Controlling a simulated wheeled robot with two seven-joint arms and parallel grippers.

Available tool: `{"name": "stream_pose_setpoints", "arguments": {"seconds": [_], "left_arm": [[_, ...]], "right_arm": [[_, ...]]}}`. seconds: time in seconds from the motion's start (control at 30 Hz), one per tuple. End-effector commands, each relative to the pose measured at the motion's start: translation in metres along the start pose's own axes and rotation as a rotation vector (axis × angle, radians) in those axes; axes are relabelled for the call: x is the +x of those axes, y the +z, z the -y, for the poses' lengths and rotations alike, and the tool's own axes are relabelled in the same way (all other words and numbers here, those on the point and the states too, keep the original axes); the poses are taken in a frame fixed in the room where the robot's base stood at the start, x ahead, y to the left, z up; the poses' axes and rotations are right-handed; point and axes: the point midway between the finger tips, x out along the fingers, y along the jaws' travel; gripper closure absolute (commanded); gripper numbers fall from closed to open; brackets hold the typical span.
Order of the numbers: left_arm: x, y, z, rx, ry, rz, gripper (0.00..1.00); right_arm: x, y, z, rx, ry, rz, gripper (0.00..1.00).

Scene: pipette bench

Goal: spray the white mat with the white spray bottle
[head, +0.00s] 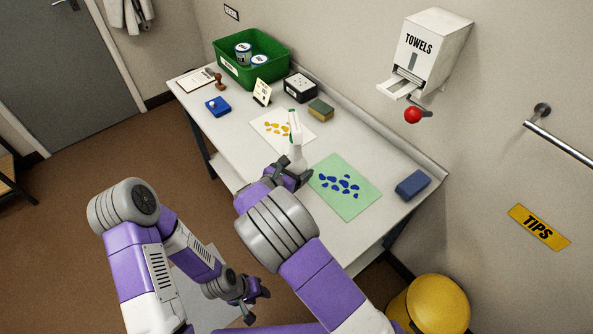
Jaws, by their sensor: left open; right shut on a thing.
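The white spray bottle (297,156) with a green and white head stands upright in my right gripper (302,174), which is shut around its lower part. I cannot tell whether its base touches the table. The white mat (279,143) with yellow-orange spots lies flat on the table just behind the bottle, and the bottle's head overlaps its right part in the picture. My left gripper (256,296) is open and empty, low in front of the table and well away from the bottle.
A green mat (329,171) with blue spots lies right of the bottle, with a blue block (413,184) beyond it. A sponge (321,110), a black box (300,87), a small card stand (262,91) and a green bin (276,77) stand behind. A towel dispenser (433,48) hangs on the wall.

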Motion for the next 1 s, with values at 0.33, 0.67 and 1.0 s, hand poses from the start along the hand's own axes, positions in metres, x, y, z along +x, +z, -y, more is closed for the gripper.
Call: {"name": "stream_pose_setpoints", "arguments": {"seconds": [0.33,0.67,1.0], "left_arm": [[0.026,-0.001,0.010,0.000,0.000,0.000,0.57],[0.041,-0.002,0.015,0.000,0.000,0.000,0.57],[0.041,-0.002,0.015,0.000,0.000,0.000,0.57]], "right_arm": [[0.013,-0.031,0.000,0.000,0.000,0.004,0.79],[0.022,-0.051,0.000,0.002,0.000,0.004,0.79],[0.021,-0.050,0.000,0.002,0.000,0.004,0.79]]}}
